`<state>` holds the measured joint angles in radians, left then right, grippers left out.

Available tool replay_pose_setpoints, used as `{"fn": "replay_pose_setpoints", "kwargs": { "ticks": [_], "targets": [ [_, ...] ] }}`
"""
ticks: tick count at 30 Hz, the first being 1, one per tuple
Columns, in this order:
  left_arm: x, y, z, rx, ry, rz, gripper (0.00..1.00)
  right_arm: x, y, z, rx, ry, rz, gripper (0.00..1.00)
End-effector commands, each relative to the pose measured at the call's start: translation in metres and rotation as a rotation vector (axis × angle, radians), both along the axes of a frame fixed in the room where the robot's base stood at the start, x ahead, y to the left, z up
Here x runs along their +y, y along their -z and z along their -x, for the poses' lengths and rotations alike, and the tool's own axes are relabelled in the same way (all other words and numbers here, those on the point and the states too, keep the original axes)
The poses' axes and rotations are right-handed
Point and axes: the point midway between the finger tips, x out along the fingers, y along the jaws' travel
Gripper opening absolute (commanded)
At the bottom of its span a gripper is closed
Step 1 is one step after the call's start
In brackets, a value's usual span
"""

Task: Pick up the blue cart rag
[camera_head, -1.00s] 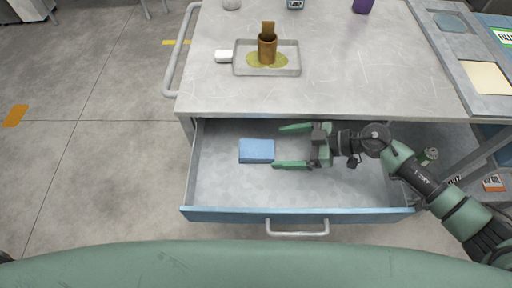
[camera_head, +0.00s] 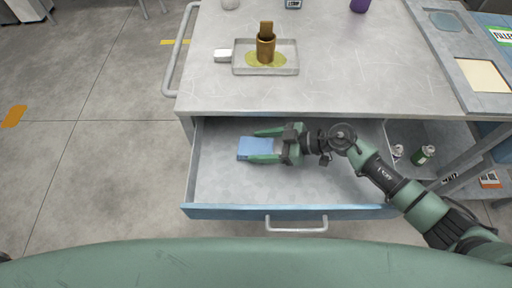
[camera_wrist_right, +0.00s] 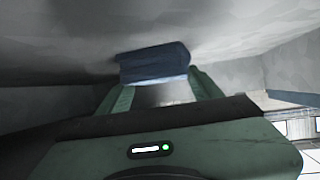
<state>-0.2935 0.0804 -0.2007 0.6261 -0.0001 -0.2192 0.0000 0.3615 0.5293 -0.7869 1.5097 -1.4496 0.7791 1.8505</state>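The blue cart rag (camera_head: 256,147) is a small folded block lying in the open drawer, toward its left side. My right gripper (camera_head: 261,146) is in the drawer with its fingers spread open, pointing left. The fingertips reach to either side of the rag's right part. In the right wrist view the rag (camera_wrist_right: 154,63) shows across the far end of the two green fingers (camera_wrist_right: 160,88). Whether either finger touches the rag I cannot tell. My left gripper is not in view.
The drawer (camera_head: 230,190) is pulled out below the cart top (camera_head: 350,90). Its walls surround the gripper. On the cart top, a tray (camera_head: 290,71) holds a brown cup (camera_head: 266,47) in a yellowish puddle, with a white block (camera_head: 222,56) beside it. Small cans (camera_head: 424,154) stand on a lower shelf at right.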

Motion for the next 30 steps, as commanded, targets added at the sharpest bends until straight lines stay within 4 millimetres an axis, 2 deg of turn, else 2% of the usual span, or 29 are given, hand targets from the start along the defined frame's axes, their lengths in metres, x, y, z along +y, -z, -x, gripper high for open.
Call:
{"fn": "replay_pose_setpoints", "kwargs": {
  "ticks": [7,17,23,30],
  "targets": [
    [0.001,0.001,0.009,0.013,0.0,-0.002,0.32,0.0,0.001,0.0,0.002,0.0,0.001,0.24],
    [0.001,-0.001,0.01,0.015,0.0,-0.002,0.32,-0.001,-0.005,0.0,0.0,0.0,0.001,0.23],
    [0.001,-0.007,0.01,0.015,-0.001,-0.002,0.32,0.0,-0.028,0.0,-0.003,-0.003,0.001,0.23],
    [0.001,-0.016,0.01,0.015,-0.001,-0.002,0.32,-0.001,-0.077,0.0,-0.004,-0.002,0.001,0.23]
  ]
}}
